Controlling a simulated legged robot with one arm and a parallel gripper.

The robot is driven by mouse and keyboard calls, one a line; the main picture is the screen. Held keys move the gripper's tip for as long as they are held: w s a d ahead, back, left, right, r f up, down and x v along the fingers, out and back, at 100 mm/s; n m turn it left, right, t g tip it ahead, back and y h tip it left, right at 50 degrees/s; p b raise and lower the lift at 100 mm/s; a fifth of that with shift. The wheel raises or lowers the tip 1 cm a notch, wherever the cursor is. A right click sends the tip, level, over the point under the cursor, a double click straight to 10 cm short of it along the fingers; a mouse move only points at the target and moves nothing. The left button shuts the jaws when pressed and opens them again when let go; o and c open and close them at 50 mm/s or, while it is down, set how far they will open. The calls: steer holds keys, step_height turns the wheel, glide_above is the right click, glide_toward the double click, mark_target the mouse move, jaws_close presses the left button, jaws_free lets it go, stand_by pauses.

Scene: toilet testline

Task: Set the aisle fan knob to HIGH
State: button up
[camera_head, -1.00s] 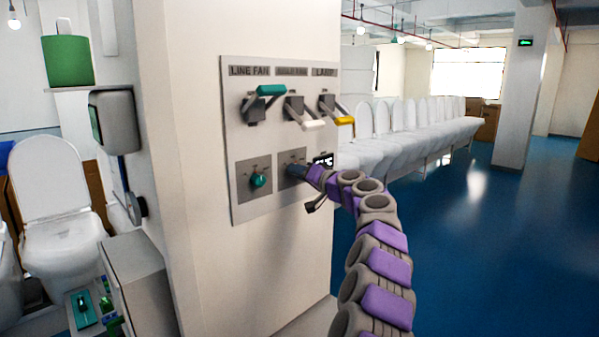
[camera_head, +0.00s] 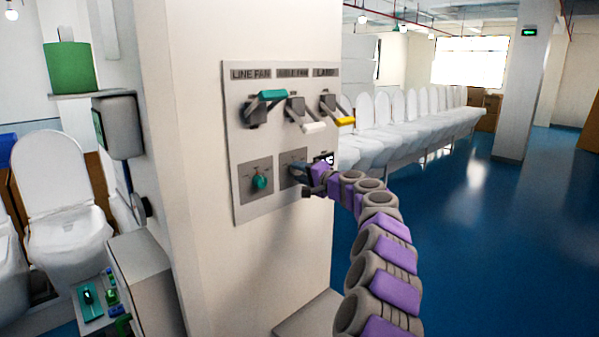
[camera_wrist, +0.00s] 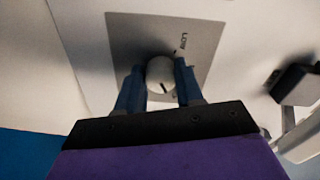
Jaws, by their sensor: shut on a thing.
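The grey panel (camera_head: 240,205) on the white column has three labelled columns. The middle label (camera_head: 294,73) is hard to read but appears to say aisle fan. Below it is a small dark plate (camera_head: 288,163), where my gripper (camera_head: 299,172) reaches in from the right and hides the knob. In the wrist view a round white knob (camera_wrist: 160,70) sits between the two blue fingers of my gripper (camera_wrist: 160,76), which is shut on it. A dark mark shows on the knob's lower side. Small lettering (camera_wrist: 184,42) on the plate is not legible, so the setting cannot be told.
A teal knob (camera_head: 259,182) is on the plate to the left. Teal (camera_head: 271,95), white (camera_head: 313,127) and yellow (camera_head: 345,121) lever handles stick out above. A grey box (camera_head: 118,125) is on the column's left side. Blue floor (camera_head: 480,250) is open at right.

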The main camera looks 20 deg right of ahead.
steer(key=shift+d+f, duration=0.1)
steer(key=shift+f, duration=0.1)
steer(key=o, duration=1)
steer(key=shift+d, duration=0.3)
steer(key=shift+o, duration=0.2)
steer(key=shift+r, duration=0.1)
steer(key=b+v, duration=0.3)
steer(key=v, duration=1.4)
steer(key=shift+b, duration=0.3)
steer(key=shift+s, duration=0.15)
